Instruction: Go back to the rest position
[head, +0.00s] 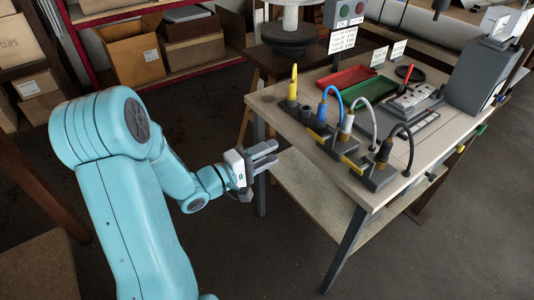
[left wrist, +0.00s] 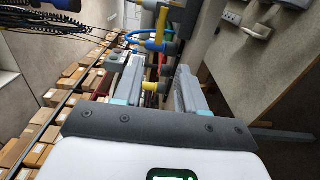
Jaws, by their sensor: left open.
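My left gripper (head: 264,158) is open and empty in the head view. It hangs in the air just left of the workbench (head: 372,185), apart from it. In the left wrist view its two fingers (left wrist: 158,92) stand apart with nothing held between them. My teal left arm comes in from the left and takes up much of the head view. My right gripper is not in view.
Several stations with coloured cables, including a yellow plug (head: 293,85), line the bench's near edge. A red tray (head: 346,80) and a green tray (head: 370,90) lie behind. Shelves with cardboard boxes (head: 133,50) stand at the back left. Dark floor is clear below the gripper.

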